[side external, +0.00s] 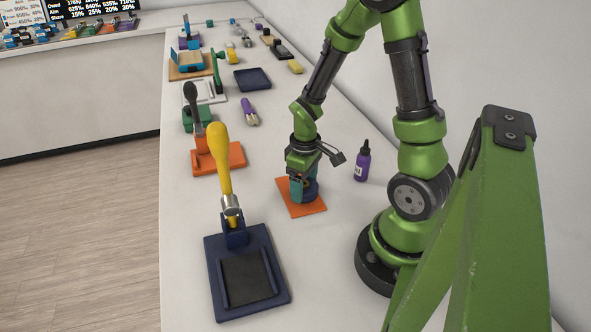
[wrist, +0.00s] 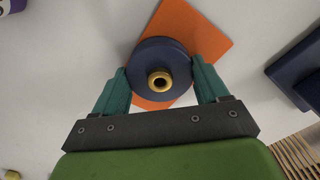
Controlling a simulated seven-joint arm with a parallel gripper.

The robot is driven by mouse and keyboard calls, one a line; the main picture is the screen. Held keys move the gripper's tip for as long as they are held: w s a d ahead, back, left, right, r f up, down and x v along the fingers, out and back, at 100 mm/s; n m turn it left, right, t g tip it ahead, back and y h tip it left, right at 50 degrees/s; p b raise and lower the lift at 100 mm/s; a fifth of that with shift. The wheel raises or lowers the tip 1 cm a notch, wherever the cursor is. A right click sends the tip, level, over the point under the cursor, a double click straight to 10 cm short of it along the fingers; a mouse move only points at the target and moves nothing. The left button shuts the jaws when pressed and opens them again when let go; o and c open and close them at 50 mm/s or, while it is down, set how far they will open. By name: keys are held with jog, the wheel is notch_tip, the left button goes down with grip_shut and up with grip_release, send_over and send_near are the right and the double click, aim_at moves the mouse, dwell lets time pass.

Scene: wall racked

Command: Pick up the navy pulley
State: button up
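The navy pulley (wrist: 145,56) is a round disc with a brass-coloured hub at its centre. It lies flat at or just above an orange mat (wrist: 217,44), and the side view shows it low over the mat (side external: 308,209). My gripper (wrist: 160,78) has its teal fingers on opposite sides of the pulley, with no clear gap at either rim. I cannot tell whether they press on it. In the side view my gripper (side external: 302,188) points down over the mat, and a finger hides part of the pulley (side external: 311,191).
A purple bottle (side external: 362,163) stands right of my gripper. A navy stand (side external: 212,279) with a yellow-handled tool (side external: 219,158) is at the front left. An orange stand (side external: 205,160) and several other items line the table behind. Bare table surrounds the mat.

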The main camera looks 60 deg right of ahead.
jog(key=c, duration=0.8)
jog(key=shift+o, duration=0.2)
jog(key=shift+r, duration=0.1)
notch_tip(320, 180, up, 9)
jog(key=w+a+r, duration=0.9)
jog(key=w, duration=0.2)
jog(key=s+d+f, duration=0.8)
jog(key=s+d, duration=0.1)
jog(key=s, duration=0.2)
